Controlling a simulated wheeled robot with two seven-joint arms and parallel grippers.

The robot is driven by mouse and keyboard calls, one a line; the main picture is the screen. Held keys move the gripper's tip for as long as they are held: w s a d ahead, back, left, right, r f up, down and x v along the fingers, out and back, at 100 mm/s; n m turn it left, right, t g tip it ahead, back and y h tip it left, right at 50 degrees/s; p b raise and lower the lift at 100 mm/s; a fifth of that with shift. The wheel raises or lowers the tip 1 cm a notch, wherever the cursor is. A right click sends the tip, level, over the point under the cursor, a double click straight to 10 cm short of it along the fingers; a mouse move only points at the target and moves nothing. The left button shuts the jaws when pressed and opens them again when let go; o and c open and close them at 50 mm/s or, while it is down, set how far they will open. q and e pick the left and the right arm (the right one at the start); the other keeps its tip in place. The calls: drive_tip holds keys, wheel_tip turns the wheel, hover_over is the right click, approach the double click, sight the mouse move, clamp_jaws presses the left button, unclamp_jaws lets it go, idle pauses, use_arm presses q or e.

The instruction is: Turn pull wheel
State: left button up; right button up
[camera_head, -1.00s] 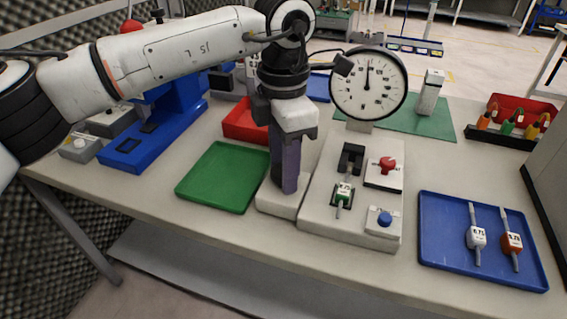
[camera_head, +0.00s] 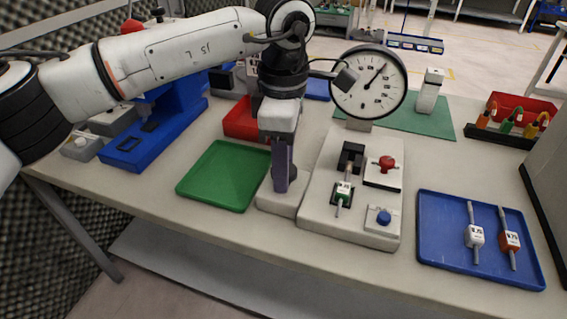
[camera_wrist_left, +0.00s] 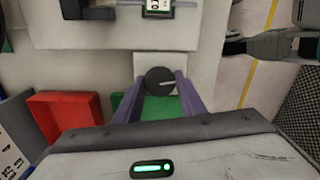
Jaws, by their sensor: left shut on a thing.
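The pull wheel, a dark round knob (camera_wrist_left: 159,80), sits on a light block (camera_head: 281,203) at the left of the test stand. My left gripper (camera_head: 281,180) comes down on it from above. Its purple fingers (camera_wrist_left: 161,88) are on both sides of the wheel and shut on it. In the head view the fingers hide much of the wheel. A white dial gauge (camera_head: 369,86) stands behind, its needle pointing to the upper right. The test stand (camera_head: 320,215) carries a green-and-white part (camera_head: 343,193) in a clamp, a red knob (camera_head: 387,163) and a blue button (camera_head: 384,217). My right gripper is not in view.
A green tray (camera_head: 225,175) lies left of the wheel, with a red bin (camera_head: 240,122) behind. A blue tray (camera_head: 450,258) with two tools lies at the right. A blue machine (camera_head: 150,145) stands at the left. The table's front edge is close.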

use_arm(q)
drive_tip(key=shift+r, duration=0.1)
drive_tip(key=o, duration=1)
drive_tip(key=shift+o, duration=0.2)
wheel_tip(320, 180, up, 10)
drive_tip(key=shift+r, duration=0.1)
